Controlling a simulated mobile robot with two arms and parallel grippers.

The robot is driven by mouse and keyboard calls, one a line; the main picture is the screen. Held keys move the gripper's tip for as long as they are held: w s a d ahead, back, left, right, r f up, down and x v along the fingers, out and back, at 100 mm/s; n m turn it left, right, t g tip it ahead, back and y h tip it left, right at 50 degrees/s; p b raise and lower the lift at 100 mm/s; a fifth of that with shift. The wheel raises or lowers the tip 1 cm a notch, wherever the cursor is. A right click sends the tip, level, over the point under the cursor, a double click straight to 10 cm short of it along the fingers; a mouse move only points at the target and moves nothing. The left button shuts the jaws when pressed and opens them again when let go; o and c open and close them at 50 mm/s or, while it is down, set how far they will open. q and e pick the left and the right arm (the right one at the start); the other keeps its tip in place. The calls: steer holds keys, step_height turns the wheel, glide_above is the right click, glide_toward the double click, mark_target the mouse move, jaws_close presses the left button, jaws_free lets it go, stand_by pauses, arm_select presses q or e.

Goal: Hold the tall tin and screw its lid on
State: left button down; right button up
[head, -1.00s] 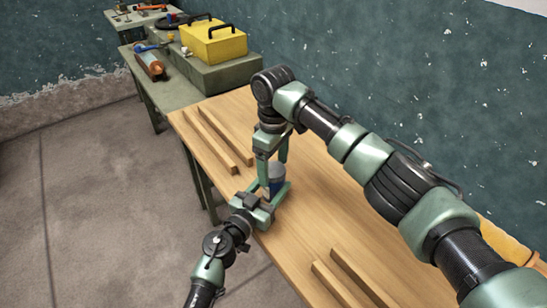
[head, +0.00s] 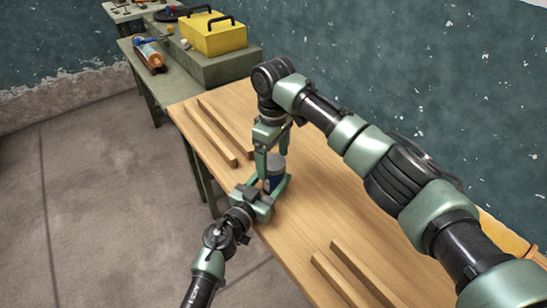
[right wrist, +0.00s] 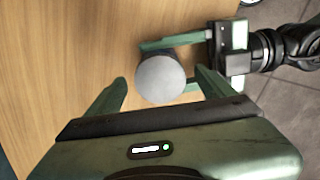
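The tall tin (head: 272,184) stands at the near left edge of the wooden table, its blue side partly hidden by fingers. A plain grey round top, seemingly the lid (right wrist: 160,78), covers it in the right wrist view; whether it is screwed tight cannot be told. My left gripper (head: 275,187) reaches in from the table's edge, its two fingers closed around the tin's body. My right gripper (head: 272,166) points down from above. Its fingers stand on either side of the grey top, with a gap to each side in the right wrist view, so it is open and empty.
Two wooden strips (head: 211,132) lie on the table's far part, and two more (head: 345,272) at the near end. The wall runs along the right.

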mark_target(267, 184)
step_height(267, 184, up, 12)
stand_by(0.6)
arm_select(q)
steer(key=shift+c, duration=2.2)
jaws_free()
steer(key=shift+a, duration=0.1)
steer(key=p+v, duration=0.1)
steer(key=v, duration=0.5)
steer(key=shift+s+a, duration=0.1)
steer(key=shift+s, duration=0.1)
steer(key=shift+s+a, duration=0.3)
steer(key=shift+s, duration=0.2)
arm_select(e)
steer(key=shift+r, duration=0.6)
